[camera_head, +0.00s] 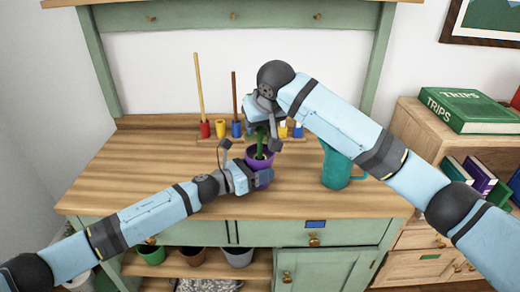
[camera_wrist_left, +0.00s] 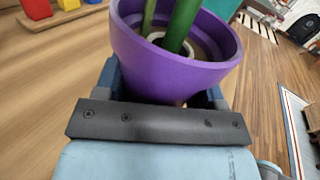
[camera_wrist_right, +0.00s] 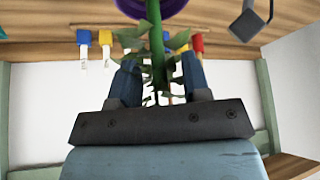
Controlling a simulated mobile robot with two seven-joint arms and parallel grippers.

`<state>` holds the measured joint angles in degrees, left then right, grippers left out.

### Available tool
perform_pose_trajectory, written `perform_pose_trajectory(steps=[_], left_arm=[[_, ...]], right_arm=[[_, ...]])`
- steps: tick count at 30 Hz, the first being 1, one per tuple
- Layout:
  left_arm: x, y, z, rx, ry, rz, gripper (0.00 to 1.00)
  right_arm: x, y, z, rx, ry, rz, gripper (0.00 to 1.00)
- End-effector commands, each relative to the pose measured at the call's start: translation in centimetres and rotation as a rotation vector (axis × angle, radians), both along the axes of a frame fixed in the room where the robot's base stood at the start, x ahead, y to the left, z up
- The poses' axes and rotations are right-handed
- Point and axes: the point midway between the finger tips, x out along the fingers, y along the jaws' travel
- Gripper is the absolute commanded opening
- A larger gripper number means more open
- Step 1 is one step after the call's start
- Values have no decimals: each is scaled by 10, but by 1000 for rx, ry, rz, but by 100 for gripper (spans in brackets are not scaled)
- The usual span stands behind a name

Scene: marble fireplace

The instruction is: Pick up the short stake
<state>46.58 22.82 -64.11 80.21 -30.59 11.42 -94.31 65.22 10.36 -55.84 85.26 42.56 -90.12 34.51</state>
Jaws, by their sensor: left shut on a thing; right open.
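A tall light stake (camera_head: 199,88) stands upright in a red holder (camera_head: 205,130). A shorter brown stake (camera_head: 234,95) stands in a blue holder (camera_head: 237,129). Whether another, shorter stake stands behind my right gripper is hidden. My left gripper (camera_head: 258,178) is shut on a purple pot (camera_wrist_left: 180,62) holding a green plant stem (camera_wrist_left: 182,25) and a thinner greenish stick (camera_wrist_left: 148,18). My right gripper (camera_head: 262,122) is above the pot and open. In the right wrist view, its fingers stand on either side of the leafy stem (camera_wrist_right: 157,45).
A yellow holder (camera_head: 221,128) shows no stake. More coloured holders sit behind my right gripper. A teal watering can (camera_head: 338,165) stands right of the pot. The wooden bench top (camera_head: 130,175) is clear at left. A bookshelf (camera_head: 425,145) stands at right.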

Motion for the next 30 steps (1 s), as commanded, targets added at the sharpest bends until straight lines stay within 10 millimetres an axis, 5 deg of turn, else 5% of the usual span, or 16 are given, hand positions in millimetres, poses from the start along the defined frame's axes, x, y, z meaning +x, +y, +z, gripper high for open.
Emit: perform_pose_trajectory(steps=[4,10,23,30], left_arm=[[0,0,0,0,0,0,31],[0,0,0,0,0,0,31],[0,-1,0,0,1,0,31],[0,0,-1,1,2,0,31]], right_arm=[[0,0,0,0,0,0,44],[0,0,0,0,0,1,0],[-2,3,6,3,0,6,0],[-1,2,48,2,-4,5,0]])
